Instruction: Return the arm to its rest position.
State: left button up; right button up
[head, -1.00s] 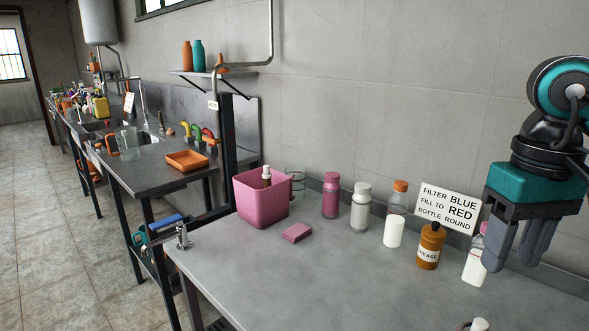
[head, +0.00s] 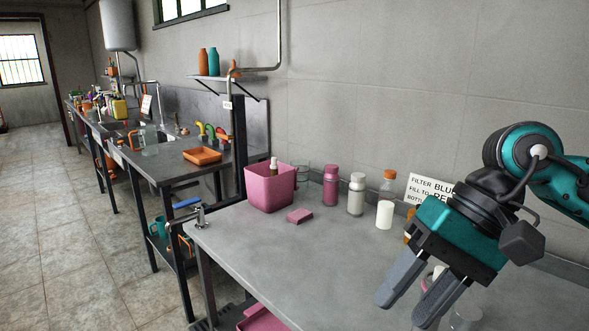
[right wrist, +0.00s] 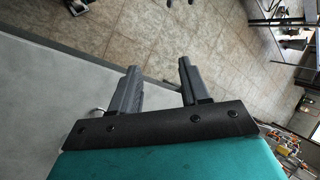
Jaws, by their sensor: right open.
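My right gripper (head: 408,303) hangs over the right part of the grey table (head: 270,260) in the head view, tilted down and to the left. Its two grey fingers are apart with nothing between them. In the right wrist view the gripper (right wrist: 156,82) also shows its fingers apart, with tiled floor (right wrist: 160,35) beyond them and the table's edge to the left. The gripper and arm hide part of the sign (head: 425,185) and several bottles at the right. My left gripper is not in view.
A pink bin (head: 268,190) holds a small bottle, with a pink block (head: 299,216) beside it. A pink bottle (head: 330,186), a white-grey bottle (head: 356,195) and an orange-capped bottle (head: 386,205) stand along the wall. The table's front middle is clear. An orange tray (head: 202,155) lies on the farther counter.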

jog(key=s+a+r+m+g+y, duration=0.25)
jog(key=a+r+m+y, duration=0.2)
jog(key=a+y, duration=0.55)
jog(key=w+a+r+m+t+y, duration=0.2)
jog(key=a+r+m+t+y, duration=0.3)
jog(key=m, duration=0.7)
jog(key=w+d+f+m+t+h, duration=0.2)
jog(key=w+d+m+t+h, duration=0.25)
jog(key=m+t, duration=0.65)
jog(key=w+d+f+m+t+h, duration=0.1)
jog(key=w+d+m+t+h, duration=0.55)
jog(key=m, duration=0.95)
jog(key=s+d+f+m+h, duration=0.2)
jog(key=d+f+m+h, duration=0.1)
jog(key=f+m+h, duration=0.55)
jog(key=s+d+f+m+g+h, duration=0.1)
jog(key=s+d+f+m+g, duration=0.1)
jog(key=f+m+g, duration=0.3)
jog(key=s+d+f+m+h, duration=0.1)
jog(key=s+d+f+m, duration=0.15)
jog(key=f, duration=0.35)
jog(key=s+f+m+g, duration=0.9)
jog(key=s+f+g, duration=0.2)
jog(key=s+f, duration=0.5)
jog(key=w+a+f+t+y, duration=0.2)
jog(key=w+f+t, duration=0.4)
jog(key=f+t, duration=0.1)
jog(key=shift+w+n+t, duration=0.35)
jog(key=shift+n+t, duration=0.05)
jog(key=shift+n, duration=0.05)
